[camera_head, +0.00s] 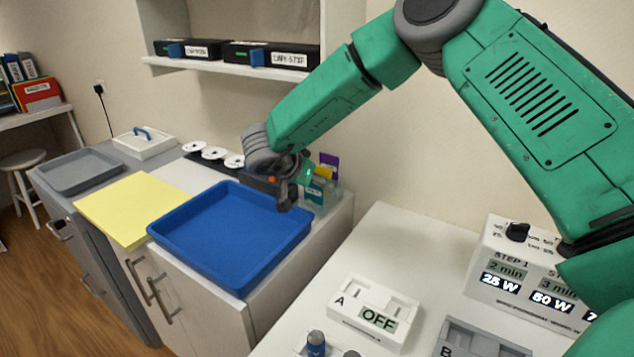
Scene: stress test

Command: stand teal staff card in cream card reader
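A clear holder (333,199) at the back of the counter contains several upright cards, with purple and yellow ones at the top. A teal-green card (316,188) shows low in it, partly behind my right gripper; I cannot tell for sure that it is the staff card. My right gripper (287,196) is just left of the holder, above the blue tray's back right corner. Its fingers are dark and small, and I cannot tell whether they are open. No thing in view is clearly the cream card reader. My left gripper is out of view.
A blue tray (230,235) lies below my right gripper, with a yellow sheet (125,208) and grey tray (78,172) to its left. A white unit marked A (372,312) and a dial box (515,265) stand on the right table. A shelf (230,68) hangs above.

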